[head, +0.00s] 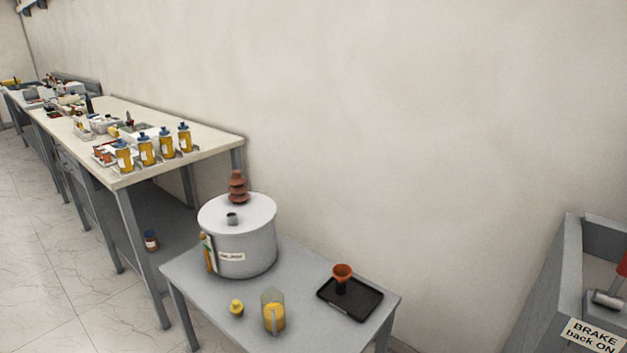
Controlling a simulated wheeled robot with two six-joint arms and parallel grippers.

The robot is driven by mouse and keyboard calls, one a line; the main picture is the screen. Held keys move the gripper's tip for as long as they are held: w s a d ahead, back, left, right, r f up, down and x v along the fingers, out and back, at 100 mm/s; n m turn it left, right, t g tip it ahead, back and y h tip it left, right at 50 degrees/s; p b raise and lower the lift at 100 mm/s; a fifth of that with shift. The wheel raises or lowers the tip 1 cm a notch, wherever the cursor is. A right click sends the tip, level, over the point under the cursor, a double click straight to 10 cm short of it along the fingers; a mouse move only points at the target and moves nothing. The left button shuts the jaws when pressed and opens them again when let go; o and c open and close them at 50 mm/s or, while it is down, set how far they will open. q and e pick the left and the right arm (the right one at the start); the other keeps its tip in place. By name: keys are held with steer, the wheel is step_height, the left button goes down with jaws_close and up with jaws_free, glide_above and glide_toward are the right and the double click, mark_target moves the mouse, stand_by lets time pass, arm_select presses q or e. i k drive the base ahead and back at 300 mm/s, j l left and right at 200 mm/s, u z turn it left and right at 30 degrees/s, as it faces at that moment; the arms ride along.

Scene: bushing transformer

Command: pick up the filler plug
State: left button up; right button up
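A small yellow plug-like piece (236,308), which looks like the filler plug, sits on the grey table (205,300) near its front edge. The pale grey cylindrical transformer tank (252,250) stands behind it on the same table. On the tank's lid are a short dark grey neck (232,219) and a brown ribbed bushing (237,187). I cannot tell whether the neck is open. Neither of my grippers is in view.
A clear jug with yellow liquid (273,312) stands close right of the yellow piece. A long workbench (205,157) holds several yellow bottles. A grey box labelled BRAKE (567,280) is at right.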

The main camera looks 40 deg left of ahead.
mark_target(236, 308)
steer(key=u, duration=1.65)
steer(key=i+j+z, duration=0.1)
steer(key=j, duration=0.55)
steer(key=i+j+z, duration=0.15)
steer(key=j, duration=0.5)
steer(key=i+j+z, duration=0.1)
steer(key=j, duration=0.55)
